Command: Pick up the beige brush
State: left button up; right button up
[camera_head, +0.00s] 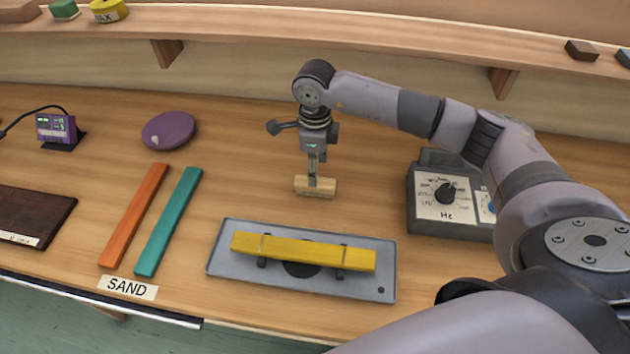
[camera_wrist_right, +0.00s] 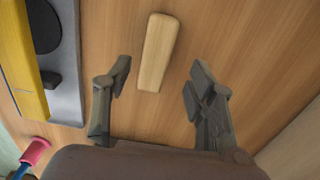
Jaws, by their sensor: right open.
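The beige brush (camera_head: 316,190) lies on the wooden bench, behind the grey tray with the yellow bar. My right gripper (camera_head: 314,178) is above it in the head view, pointing down. In the right wrist view the brush (camera_wrist_right: 158,52) lies lengthwise ahead of the fingers, between their lines and nearer the left finger. The right gripper (camera_wrist_right: 158,75) is open, with nothing between its fingertips. My left gripper is not in view.
A grey tray (camera_head: 219,262) bears a yellow bar (camera_head: 305,252) in front of the brush. A grey dial box (camera_head: 425,215) stands to the right. Orange (camera_head: 135,215) and teal (camera_head: 168,222) bars and a purple disc (camera_head: 168,130) lie to the left. A shelf (camera_head: 250,27) runs along the back.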

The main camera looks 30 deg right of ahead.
jog(key=shift+f, duration=0.2)
jog(key=shift+s+a+f, duration=0.1)
jog(key=shift+f, duration=0.15)
notch_tip(320, 180, down, 4)
jog(key=p, duration=0.2)
jog(key=shift+s+f+p, duration=0.15)
jog(key=shift+f+p, duration=0.05)
jog(key=shift+p, duration=0.2)
jog(key=shift+f, duration=0.2)
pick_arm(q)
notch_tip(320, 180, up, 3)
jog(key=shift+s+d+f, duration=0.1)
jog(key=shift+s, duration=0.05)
pick_arm(e)
jog(key=shift+c, duration=0.4)
grip_shut()
jog(key=shift+r, duration=0.1)
